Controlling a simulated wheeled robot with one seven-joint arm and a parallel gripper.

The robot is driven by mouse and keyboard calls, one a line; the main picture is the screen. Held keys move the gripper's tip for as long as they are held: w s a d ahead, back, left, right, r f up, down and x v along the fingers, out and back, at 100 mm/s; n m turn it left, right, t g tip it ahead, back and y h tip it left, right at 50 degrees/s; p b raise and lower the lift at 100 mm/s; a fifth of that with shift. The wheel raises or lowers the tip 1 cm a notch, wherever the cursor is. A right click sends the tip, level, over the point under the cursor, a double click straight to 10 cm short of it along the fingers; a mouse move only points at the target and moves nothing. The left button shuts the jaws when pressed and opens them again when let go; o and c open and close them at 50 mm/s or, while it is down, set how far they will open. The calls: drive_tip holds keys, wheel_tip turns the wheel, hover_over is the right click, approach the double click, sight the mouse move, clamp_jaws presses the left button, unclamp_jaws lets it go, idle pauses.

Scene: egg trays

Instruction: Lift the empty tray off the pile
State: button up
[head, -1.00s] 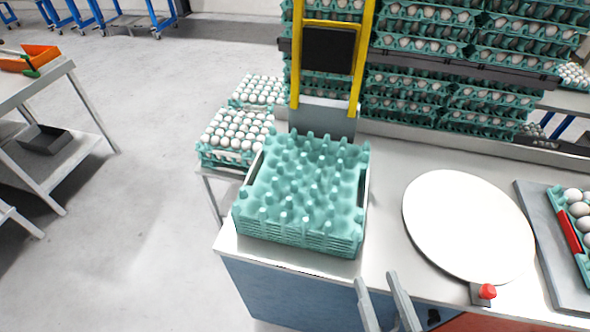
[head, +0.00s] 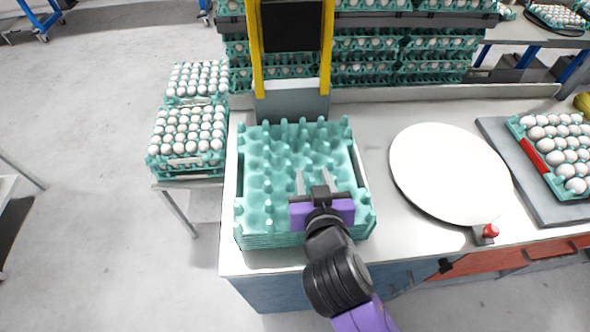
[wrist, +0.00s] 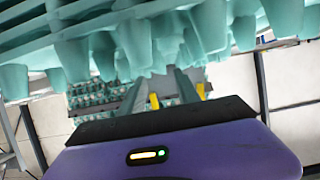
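A pile of empty teal egg trays (head: 262,237) stands on the near left of the counter, in a low metal holder. The top tray (head: 270,165) is empty, with its pegs pointing up. My gripper (head: 313,181) is over the near right part of the pile, its two fingers apart and pointing toward the back. Nothing shows between the fingers. I cannot tell whether they touch the top tray. In the wrist view, teal tray cups (wrist: 130,45) fill the upper part, very close to my gripper, and partly hide the fingers.
A yellow-framed post (head: 326,60) stands right behind the pile. A white round plate (head: 450,172) and a red button (head: 490,231) are to the right, then a tray of eggs (head: 552,180). Stacked egg trays (head: 187,140) stand at the left. Full trays line the back.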

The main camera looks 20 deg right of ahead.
sight(310, 165)
drive_tip(key=p+x, duration=0.1)
drive_tip(key=x, duration=0.5)
drive_tip(key=shift+w+d+f+p, duration=0.15)
drive_tip(key=shift+w+p, duration=0.1)
drive_tip(key=shift+p, duration=0.15)
drive_tip(key=shift+c, duration=0.5)
clamp_jaws()
